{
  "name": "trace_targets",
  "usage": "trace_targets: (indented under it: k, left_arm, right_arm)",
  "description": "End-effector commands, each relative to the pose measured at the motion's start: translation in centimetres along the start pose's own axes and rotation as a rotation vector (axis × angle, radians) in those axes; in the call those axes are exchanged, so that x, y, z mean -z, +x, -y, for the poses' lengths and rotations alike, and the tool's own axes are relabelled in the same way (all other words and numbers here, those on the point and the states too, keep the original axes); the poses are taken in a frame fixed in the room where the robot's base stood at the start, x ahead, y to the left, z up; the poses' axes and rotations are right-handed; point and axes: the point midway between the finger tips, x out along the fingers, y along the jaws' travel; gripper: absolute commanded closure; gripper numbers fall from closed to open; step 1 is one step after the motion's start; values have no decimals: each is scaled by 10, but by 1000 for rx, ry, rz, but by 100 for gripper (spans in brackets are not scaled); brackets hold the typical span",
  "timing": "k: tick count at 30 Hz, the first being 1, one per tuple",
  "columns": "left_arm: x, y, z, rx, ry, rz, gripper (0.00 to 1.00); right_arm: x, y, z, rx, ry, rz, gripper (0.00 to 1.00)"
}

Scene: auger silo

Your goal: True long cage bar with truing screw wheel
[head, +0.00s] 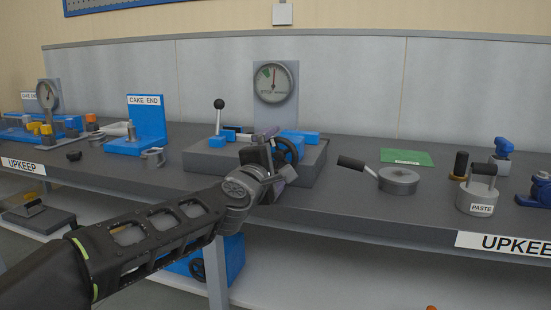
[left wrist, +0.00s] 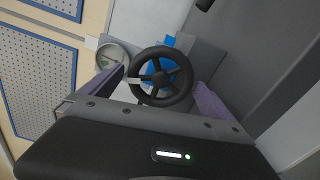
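The truing fixture (head: 212,158) is a grey block on the bench with blue parts, a black-knobbed lever (head: 219,104) and a dial gauge (head: 273,82) on an upright plate. Its black spoked screw wheel (head: 289,151) faces the front; in the left wrist view the wheel (left wrist: 160,77) shows between my two fingers. My left gripper (head: 266,158) is open in front of the wheel, and partly covers it in the head view. I cannot tell whether the fingers touch the rim. A thin pale piece shows behind the gripper; I cannot tell whether it is the cage bar. My right gripper is not in view.
A blue "CAKE END" stand (head: 146,127) is to the left. To the right are a round grey pan with a handle (head: 398,180), a green sheet (head: 406,157) and a "PASTE" pot (head: 477,197). The bench front edge runs below my left arm.

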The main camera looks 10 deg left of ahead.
Motion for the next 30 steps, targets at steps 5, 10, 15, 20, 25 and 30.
trace_targets:
  k: [5, 10, 15, 20, 25, 30]
  left_arm:
    - [0, 0, 0, 0, 0, 1, 0]
    - [0, -7, -1, -2, 1, 1, 0]
    - [0, -29, -1, -2, 1, 0, 0]
    - [0, -56, -1, -2, 2, 0, 0]
    - [0, -75, -1, -1, 0, 0, 0]
    - [0, -78, 0, 0, 0, 0, 0]
  right_arm:
    - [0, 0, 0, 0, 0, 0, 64]
    - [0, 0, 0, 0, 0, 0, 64]
    - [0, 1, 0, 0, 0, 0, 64]
    - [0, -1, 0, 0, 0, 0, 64]
    - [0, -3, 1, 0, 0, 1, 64]
    - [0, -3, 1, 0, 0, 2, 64]
